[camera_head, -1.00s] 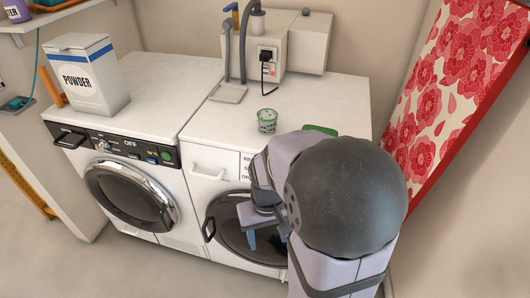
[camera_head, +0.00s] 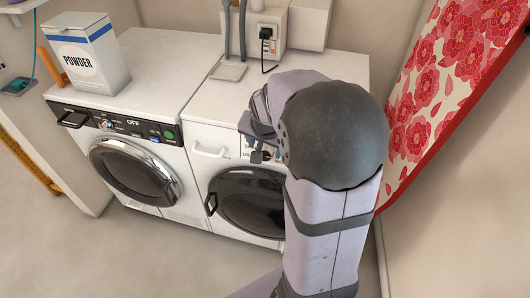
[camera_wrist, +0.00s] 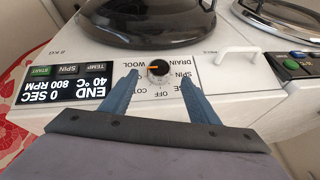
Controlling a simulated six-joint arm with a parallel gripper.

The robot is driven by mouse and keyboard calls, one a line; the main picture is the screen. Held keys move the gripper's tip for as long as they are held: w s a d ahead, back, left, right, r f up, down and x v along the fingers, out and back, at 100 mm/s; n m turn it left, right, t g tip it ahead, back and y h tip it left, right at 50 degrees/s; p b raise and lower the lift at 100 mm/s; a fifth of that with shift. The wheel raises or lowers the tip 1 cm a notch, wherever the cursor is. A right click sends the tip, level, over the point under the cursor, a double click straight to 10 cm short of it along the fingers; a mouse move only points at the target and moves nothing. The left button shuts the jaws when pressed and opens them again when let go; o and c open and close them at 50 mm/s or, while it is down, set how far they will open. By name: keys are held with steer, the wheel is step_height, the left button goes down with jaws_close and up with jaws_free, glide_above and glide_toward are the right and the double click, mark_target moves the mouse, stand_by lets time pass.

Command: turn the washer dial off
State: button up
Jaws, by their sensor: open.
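The dial (camera_wrist: 158,70) is a round dark knob with an orange mark, on the front panel of the right-hand white washer (camera_head: 206,135). In the wrist view the mark points left, on the WOOL side, while the OFF label (camera_wrist: 165,92) is below the dial. My gripper (camera_wrist: 159,75) is open, with one blue finger on each side of the dial. Gaps show between the fingers and the dial, and I cannot tell whether their tips reach its depth. In the head view my arm hides the dial, and my gripper (camera_head: 257,156) is at the panel.
A display (camera_wrist: 62,92) reads END, 40 °C, 0 SEC, 800 RPM. The washer's white handle (camera_wrist: 236,52) sticks out beside the dial. A second machine (camera_head: 85,112) stands at left with a powder box (camera_head: 88,65) on top. A red floral board (camera_head: 440,100) leans at right.

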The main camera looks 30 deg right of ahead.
mark_target(265, 154)
steer(key=shift+x, duration=3)
steer(key=c, duration=1)
